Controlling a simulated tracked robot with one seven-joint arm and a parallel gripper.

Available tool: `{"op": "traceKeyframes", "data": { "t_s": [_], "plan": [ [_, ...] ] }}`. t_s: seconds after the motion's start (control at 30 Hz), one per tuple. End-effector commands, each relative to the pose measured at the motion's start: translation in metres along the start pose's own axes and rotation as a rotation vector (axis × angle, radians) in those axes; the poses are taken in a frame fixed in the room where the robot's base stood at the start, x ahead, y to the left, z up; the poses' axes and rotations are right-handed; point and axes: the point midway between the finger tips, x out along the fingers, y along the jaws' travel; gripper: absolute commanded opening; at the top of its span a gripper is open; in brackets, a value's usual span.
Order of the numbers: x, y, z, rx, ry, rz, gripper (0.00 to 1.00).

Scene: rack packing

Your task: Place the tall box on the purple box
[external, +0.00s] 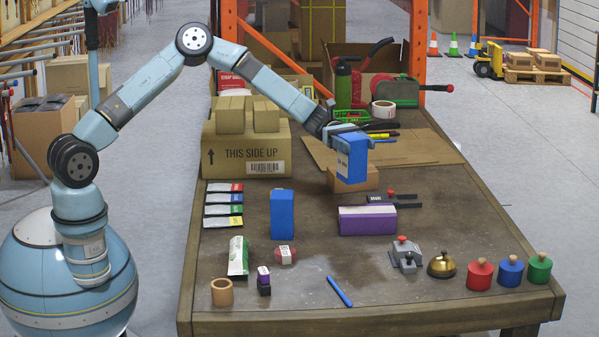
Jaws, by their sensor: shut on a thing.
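My gripper (340,133) is shut on a blue box (352,160) with pale lettering on its side. It holds the box upright with a slight tilt, in front of a low brown cardboard box (372,181); whether they touch is unclear. A purple box (368,223) with a white label on its top lies lengthwise on the table, in front of the held box. Another tall blue box (282,214) stands upright on the table, left of the purple box. The far finger of my gripper is hard to see.
A large carton (246,150) with smaller boxes on top stands at the back left. A black stapler-like tool (395,200) lies behind the purple box. A grey device with a red knob (405,254), brass bell (442,265) and coloured weights (510,271) stand front right. A blue pen (339,291) lies in front.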

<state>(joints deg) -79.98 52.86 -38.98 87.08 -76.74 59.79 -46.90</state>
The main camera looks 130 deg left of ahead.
Motion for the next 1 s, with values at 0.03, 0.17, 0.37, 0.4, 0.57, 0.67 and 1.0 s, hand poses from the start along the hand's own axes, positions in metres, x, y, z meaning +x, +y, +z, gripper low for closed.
{"op": "traceKeyframes", "data": {
  "t_s": [0.03, 0.17, 0.37, 0.4, 0.57, 0.67, 1.0],
  "plan": [
    [0.004, 0.006, -0.009, -0.002, -0.001, 0.0, 0.26],
    [0.013, 0.019, -0.028, -0.002, -0.001, 0.001, 0.26],
    [0.022, 0.034, -0.049, -0.001, 0.0, 0.0, 0.26],
    [0.022, 0.035, -0.05, 0.0, 0.0, 0.001, 0.26],
    [0.025, 0.039, -0.056, 0.0, 0.0, 0.0, 0.26],
    [0.027, 0.042, -0.064, -0.001, 0.0, 0.0, 0.26],
    [0.026, 0.041, -0.089, 0.002, 0.0, 0.0, 0.26]
  ]
}}
